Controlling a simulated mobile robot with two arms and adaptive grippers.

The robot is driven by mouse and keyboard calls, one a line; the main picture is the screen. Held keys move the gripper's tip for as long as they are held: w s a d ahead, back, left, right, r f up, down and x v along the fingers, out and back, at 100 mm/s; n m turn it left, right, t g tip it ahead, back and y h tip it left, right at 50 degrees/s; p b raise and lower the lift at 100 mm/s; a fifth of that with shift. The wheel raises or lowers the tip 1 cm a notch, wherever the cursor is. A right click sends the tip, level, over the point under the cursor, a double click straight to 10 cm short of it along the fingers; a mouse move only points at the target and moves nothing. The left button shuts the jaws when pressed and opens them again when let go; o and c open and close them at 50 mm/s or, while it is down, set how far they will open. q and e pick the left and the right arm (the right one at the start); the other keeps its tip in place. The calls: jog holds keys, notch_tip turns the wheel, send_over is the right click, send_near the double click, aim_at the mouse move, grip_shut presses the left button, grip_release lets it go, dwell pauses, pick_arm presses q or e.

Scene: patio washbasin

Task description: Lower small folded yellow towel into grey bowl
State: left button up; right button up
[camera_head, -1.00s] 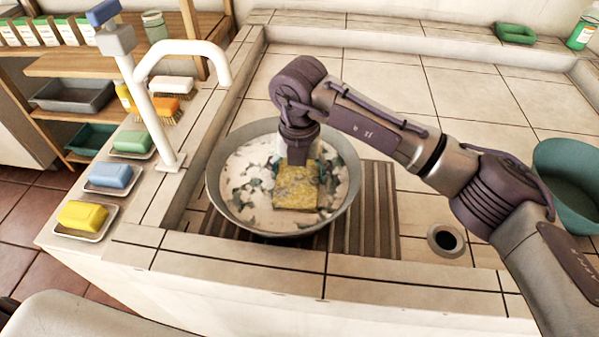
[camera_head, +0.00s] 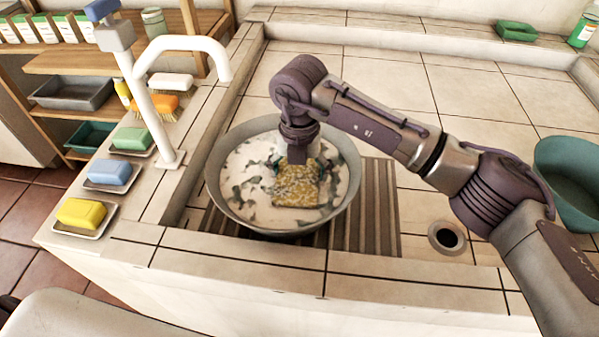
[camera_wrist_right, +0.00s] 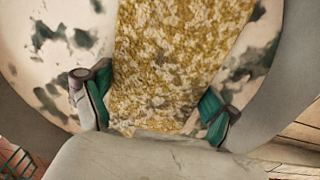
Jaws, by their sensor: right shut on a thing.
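The grey bowl (camera_head: 352,204) stands on a slatted area of the washbasin counter; its inside shows white with dark green patches. The small folded yellow towel (camera_head: 297,188) is inside the bowl's outline, speckled with white. My right gripper (camera_head: 298,160) reaches down over the bowl and is shut on the towel's far end. In the right wrist view, the green fingertips (camera_wrist_right: 155,106) lie on either side of the towel (camera_wrist_right: 170,60), with the bowl's grey wall (camera_wrist_right: 272,108) beyond. The towel's underside is hidden. My left gripper is out of view.
A white tap (camera_head: 158,110) rises left of the bowl. Soap bars on dishes, including a yellow one (camera_head: 82,213), line the left ledge. A teal basin (camera_head: 570,185) stands at the right, near a round drain hole (camera_head: 447,238).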

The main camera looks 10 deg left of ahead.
jog(key=o, duration=1)
jog(key=shift+c, duration=0.2)
